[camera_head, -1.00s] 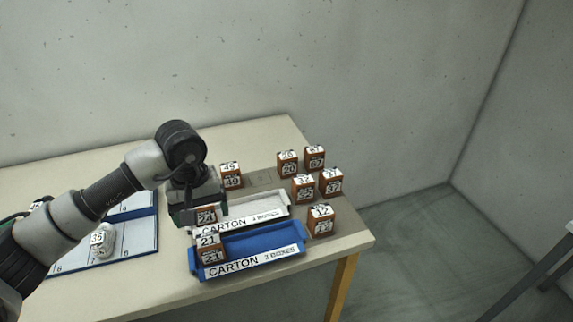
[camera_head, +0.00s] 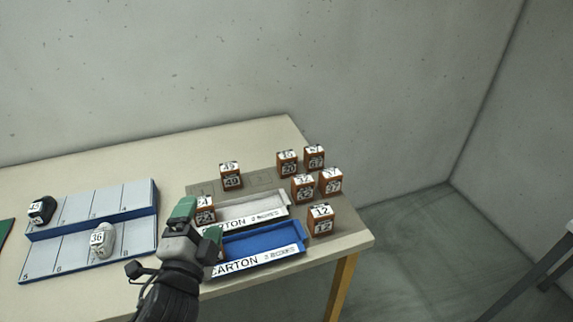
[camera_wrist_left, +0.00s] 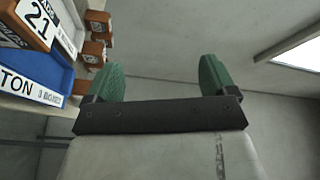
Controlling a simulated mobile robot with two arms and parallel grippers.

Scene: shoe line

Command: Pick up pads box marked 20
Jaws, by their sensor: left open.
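The pads box that seems marked 20 (camera_head: 288,168) is a small brown box with a white label, upright at the back of the grey mat; its print is blurred. My left gripper (camera_head: 198,221) is open and empty, with green fingers, in front of the left ends of the cartons. It is well to the left and front of that box. The open fingers also show in the left wrist view (camera_wrist_left: 160,73), with nothing between them. My right gripper is not in view.
Brown boxes marked 49 (camera_head: 231,178) and 12 (camera_head: 320,223), and several others, stand near the white carton (camera_head: 284,208) and blue carton (camera_head: 300,243). Box 21 (camera_wrist_left: 36,22) shows in the wrist view. A blue-edged board (camera_head: 125,238) holds shoes at left.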

